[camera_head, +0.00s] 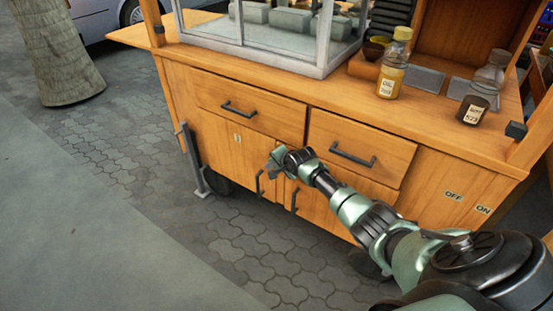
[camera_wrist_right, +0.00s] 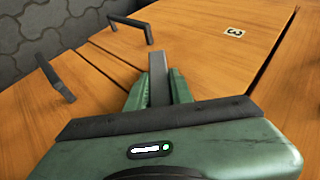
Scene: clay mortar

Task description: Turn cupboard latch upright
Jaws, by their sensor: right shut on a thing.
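The cupboard (camera_head: 220,150) is the wooden lower part of a cart, with two doors below the drawers. My right gripper (camera_head: 275,160) is at the top of the doors, near where they meet. In the right wrist view, the green fingers of my right gripper (camera_wrist_right: 160,92) are shut on a dark grey bar, the latch (camera_wrist_right: 158,70). The latch lies between the fingers and its end sticks out past them. In the head view the gripper hides the latch, so its tilt against the doors is hard to tell. My left gripper is not in view.
Dark door handles (camera_head: 260,183) and (camera_head: 294,200) stand out just below the gripper. Drawer handles (camera_head: 239,108) and (camera_head: 352,155) are above. A yellow bottle (camera_head: 392,75) and a dark bottle (camera_head: 474,108) stand on the counter. The paved floor in front is clear.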

